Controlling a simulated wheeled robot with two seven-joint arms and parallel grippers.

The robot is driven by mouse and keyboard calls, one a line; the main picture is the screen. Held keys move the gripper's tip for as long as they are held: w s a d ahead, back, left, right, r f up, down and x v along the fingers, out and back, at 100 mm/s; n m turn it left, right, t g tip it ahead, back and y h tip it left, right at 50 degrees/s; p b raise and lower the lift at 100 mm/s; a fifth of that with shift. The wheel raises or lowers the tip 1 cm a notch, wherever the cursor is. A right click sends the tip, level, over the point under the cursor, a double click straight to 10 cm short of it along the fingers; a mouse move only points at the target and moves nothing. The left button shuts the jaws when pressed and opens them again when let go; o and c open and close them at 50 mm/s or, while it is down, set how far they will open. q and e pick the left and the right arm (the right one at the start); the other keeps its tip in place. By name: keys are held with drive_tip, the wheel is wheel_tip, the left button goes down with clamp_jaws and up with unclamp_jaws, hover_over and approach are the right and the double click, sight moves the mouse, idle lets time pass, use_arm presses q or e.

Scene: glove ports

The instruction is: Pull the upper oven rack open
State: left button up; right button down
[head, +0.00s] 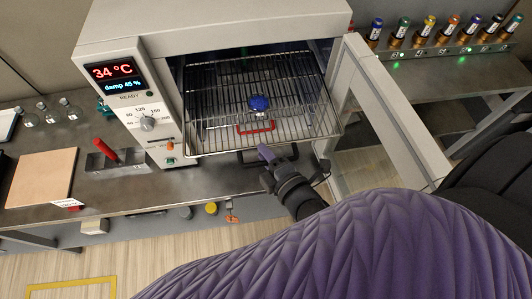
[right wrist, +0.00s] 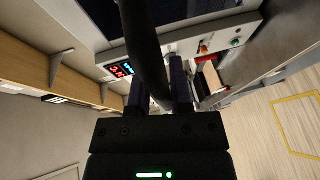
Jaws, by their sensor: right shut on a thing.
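The upper oven rack (head: 215,126) is a wire shelf that reaches out through the open front of the white oven (head: 210,28). A dark handle (head: 246,157) is at its front edge; it shows as a thick dark bar in the right wrist view (right wrist: 143,45). My right gripper (head: 267,153), with purple fingers, is shut on this handle; the bar runs between the fingers in the right wrist view (right wrist: 160,92). A blue-topped item (head: 259,103) appears on the rack. A red handle (head: 256,128) shows through the wires. My left gripper is not in view.
The oven door (head: 395,115) stands open at the right. The control panel (head: 125,85) reads 34 °C. A block with a red handle (head: 106,151) and a tan board (head: 42,178) lie on the bench at left. Several coloured vials (head: 428,28) stand in a rack at upper right.

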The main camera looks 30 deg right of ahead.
drive_tip(key=shift+s+f, duration=0.25)
drive_tip(key=shift+f, duration=0.1)
drive_tip(key=c, duration=0.7)
unclamp_jaws()
drive_tip(key=shift+w, duration=0.1)
drive_tip(key=shift+c, duration=0.2)
drive_tip(key=shift+o, duration=0.4)
drive_tip(key=shift+w, duration=0.15)
drive_tip(key=v, duration=1)
drive_tip(key=shift+b, duration=0.4)
